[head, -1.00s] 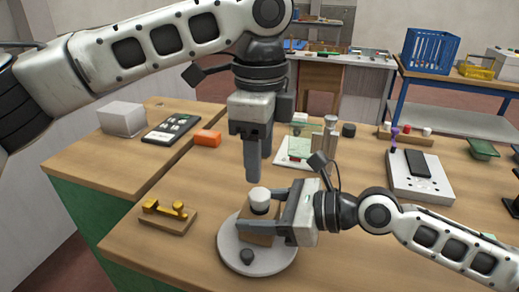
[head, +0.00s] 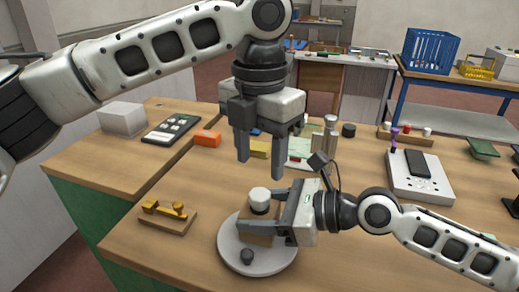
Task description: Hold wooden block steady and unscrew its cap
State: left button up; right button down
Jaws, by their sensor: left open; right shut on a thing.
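The wooden block (head: 257,240) stands on a round light-grey plate (head: 232,258). A white cap (head: 260,195) sits on top of the block, on a dark neck. My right gripper (head: 260,233) comes in from the right and is shut on the block, with its fingers at the block's sides. My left gripper (head: 261,175) points down above the cap. Its two fingers are spread and empty, apart from the cap. Part of the block is hidden behind the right gripper's fingers.
A brass piece on a wooden base (head: 165,215) lies to the left. A white panel (head: 420,178) lies to the right.

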aim_at(259, 194)
pick_arm(q)
notch_tip(259, 194, down, 8)
jog(key=shift+r, duration=0.15)
jog(key=shift+c, duration=0.3)
